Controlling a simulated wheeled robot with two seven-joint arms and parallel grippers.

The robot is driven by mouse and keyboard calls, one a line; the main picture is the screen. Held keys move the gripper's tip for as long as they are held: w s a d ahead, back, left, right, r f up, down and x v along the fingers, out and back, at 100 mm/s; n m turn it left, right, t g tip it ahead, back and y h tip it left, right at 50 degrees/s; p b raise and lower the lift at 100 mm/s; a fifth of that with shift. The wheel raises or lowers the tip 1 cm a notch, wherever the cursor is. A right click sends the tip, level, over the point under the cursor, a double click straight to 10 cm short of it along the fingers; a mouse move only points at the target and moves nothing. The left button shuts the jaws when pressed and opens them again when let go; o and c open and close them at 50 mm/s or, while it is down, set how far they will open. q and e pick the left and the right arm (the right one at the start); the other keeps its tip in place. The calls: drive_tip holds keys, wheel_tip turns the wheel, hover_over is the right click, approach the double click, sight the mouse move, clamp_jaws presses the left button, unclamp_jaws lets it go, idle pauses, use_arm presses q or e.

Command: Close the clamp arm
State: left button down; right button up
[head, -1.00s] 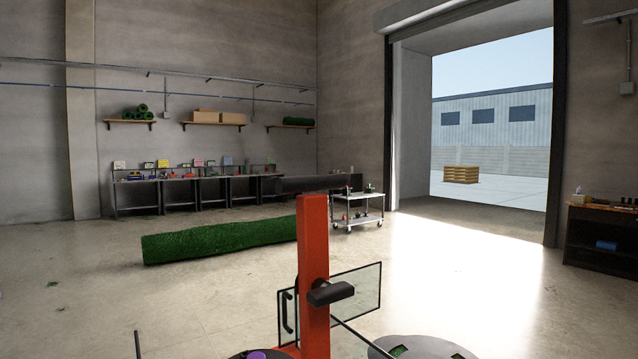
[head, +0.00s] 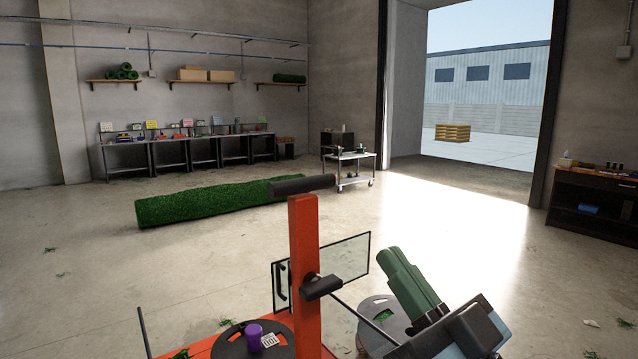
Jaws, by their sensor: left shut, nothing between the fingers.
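A wire twisting machine stands in front of me with an upright orange-red post (head: 304,240). A black horizontal bar (head: 302,184) sits at the top of the post, and a black handle (head: 322,287) sticks out from its middle. I cannot tell for certain which of these is the clamp arm. My left gripper (head: 393,258) is at the lower right of the head view, with green fingers pressed together and nothing between them. Its fingers point up and left, to the right of the post and apart from the black handle. My right gripper is not in view.
A clear framed panel (head: 345,258) with a black handle stands behind the post. A black disc (head: 228,345) with a purple knob (head: 253,336) lies left of the post, and a grey disc (head: 372,312) lies right. A green roll (head: 210,205) lies on the floor beyond.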

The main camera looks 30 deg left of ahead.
use_arm(q)
drive_tip(key=w+a+r+p, duration=0.1)
drive_tip(key=w+a+r, duration=0.1)
drive_tip(key=a, duration=0.4)
drive_tip(key=w+a+r+g+p, duration=0.1)
drive_tip(key=a+r, duration=0.2)
drive_tip(key=a, duration=0.3)
drive_tip(key=shift+w+n, duration=0.3)
drive_tip(key=shift+w, duration=0.1)
drive_tip(key=shift+w+a+r, duration=0.1)
drive_tip(key=shift+a, duration=0.05)
